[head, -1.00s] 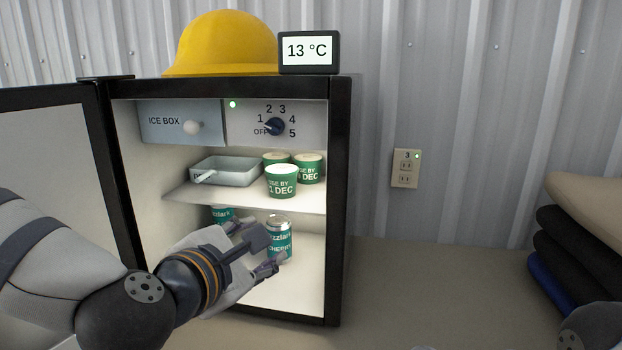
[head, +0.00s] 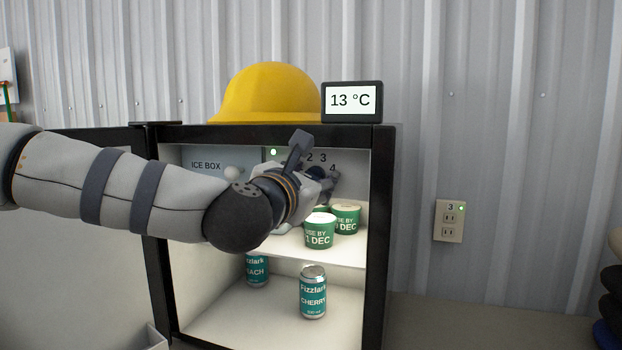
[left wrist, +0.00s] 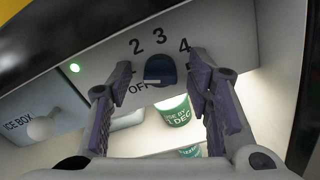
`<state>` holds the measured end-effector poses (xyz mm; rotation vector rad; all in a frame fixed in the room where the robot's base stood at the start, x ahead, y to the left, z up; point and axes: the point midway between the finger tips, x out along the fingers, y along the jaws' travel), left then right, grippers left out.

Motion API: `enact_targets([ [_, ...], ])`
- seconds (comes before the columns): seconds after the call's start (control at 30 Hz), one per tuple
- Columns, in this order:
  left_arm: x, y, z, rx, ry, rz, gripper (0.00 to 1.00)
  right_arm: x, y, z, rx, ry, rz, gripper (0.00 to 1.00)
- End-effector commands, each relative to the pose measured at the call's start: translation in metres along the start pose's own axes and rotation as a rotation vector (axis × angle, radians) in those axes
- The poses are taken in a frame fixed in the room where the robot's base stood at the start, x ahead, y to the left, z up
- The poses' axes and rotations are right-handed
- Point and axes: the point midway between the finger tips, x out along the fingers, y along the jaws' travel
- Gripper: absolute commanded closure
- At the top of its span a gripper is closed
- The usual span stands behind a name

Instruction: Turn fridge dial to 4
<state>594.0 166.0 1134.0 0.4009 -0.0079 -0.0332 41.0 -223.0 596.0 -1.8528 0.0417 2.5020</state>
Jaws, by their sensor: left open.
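The dark blue fridge dial (left wrist: 160,69) is on the light panel inside the fridge top, with OFF, 2, 3 and 4 visible around it in the left wrist view. A small pale mark shows on the dial's lower edge, near OFF; its exact setting is hard to tell. My left gripper (left wrist: 160,76) is open, its fingers on either side of the dial with gaps visible; contact cannot be told. In the head view my left gripper (head: 316,165) hides most of the dial. My right gripper is not in view.
The fridge (head: 377,230) stands open. Green tubs (head: 319,232) are on the shelf below the dial, and cans (head: 313,292) stand beneath. The ice box (head: 205,158) is left of the dial.

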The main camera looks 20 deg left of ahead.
Motion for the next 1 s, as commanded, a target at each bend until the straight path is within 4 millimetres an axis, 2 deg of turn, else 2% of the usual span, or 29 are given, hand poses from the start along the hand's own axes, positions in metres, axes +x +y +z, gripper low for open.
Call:
enact_targets([
  [0.13, 0.0, 0.0, 0.0, 0.0, 0.0, 0.0, 0.54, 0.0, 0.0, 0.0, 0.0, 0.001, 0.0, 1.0],
  [0.17, 0.0, 0.0, 0.0, 0.0, 0.0, 0.0, 0.58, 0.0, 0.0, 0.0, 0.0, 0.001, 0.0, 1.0],
  [0.33, -0.001, 0.0, 0.0, 0.001, 0.0, -0.001, 0.97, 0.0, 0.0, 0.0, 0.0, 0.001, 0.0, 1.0],
  [0.37, -0.001, 0.0, 0.0, 0.001, 0.0, -0.001, 1.0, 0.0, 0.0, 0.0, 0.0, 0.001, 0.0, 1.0],
  [0.67, -0.001, 0.0, 0.001, 0.027, -0.001, 0.0, 1.0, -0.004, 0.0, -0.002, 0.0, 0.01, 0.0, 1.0],
  [1.0, -0.003, 0.002, 0.006, 0.243, -0.005, 0.002, 1.0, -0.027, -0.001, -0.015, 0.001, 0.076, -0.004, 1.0],
])
